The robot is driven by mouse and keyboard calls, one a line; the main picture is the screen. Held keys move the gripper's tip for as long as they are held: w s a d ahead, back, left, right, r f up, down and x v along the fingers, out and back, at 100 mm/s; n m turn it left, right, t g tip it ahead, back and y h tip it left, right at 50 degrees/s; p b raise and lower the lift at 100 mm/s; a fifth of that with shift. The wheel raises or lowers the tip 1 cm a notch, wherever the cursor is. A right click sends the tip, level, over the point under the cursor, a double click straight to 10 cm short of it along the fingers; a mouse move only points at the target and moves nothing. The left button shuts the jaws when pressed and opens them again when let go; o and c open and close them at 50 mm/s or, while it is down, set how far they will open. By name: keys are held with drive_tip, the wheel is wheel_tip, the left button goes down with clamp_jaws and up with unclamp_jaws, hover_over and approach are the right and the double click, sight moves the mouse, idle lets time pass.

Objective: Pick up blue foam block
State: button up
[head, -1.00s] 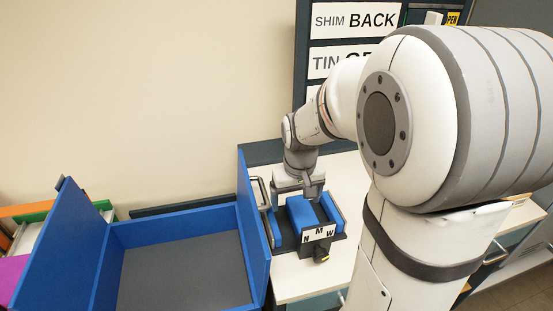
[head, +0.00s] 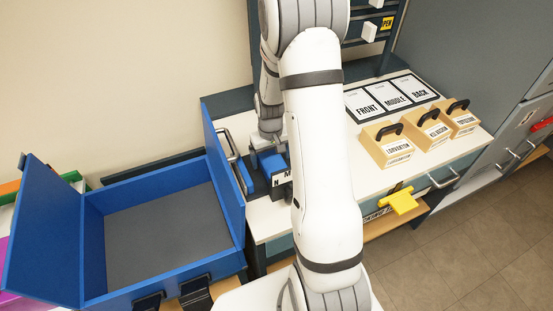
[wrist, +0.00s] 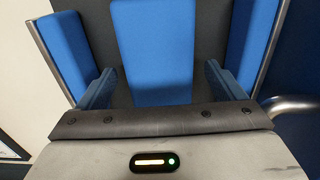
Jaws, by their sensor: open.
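The blue foam block (wrist: 153,40) stands in the middle of a dark holder, between two blue side pads (wrist: 63,48) that show at left and right in the wrist view. My gripper (wrist: 160,88) is open, with one finger on each side of the block and a visible gap to it on both sides. In the head view the block (head: 271,161) shows only in part, under my gripper (head: 268,146). My arm hides the right side of the holder and most of its lettered front plate (head: 280,179).
A big open blue box (head: 225,215) with a grey floor stands left of the white bench (head: 270,228). A metal handle (head: 228,146) rises beside the holder. To the right are handled tan blocks (head: 388,146), labelled cards (head: 392,97) and a yellow piece (head: 398,202).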

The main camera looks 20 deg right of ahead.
drive_tip(key=shift+f, duration=0.75)
drive_tip(key=shift+c, duration=0.2)
drive_tip(key=c, duration=1)
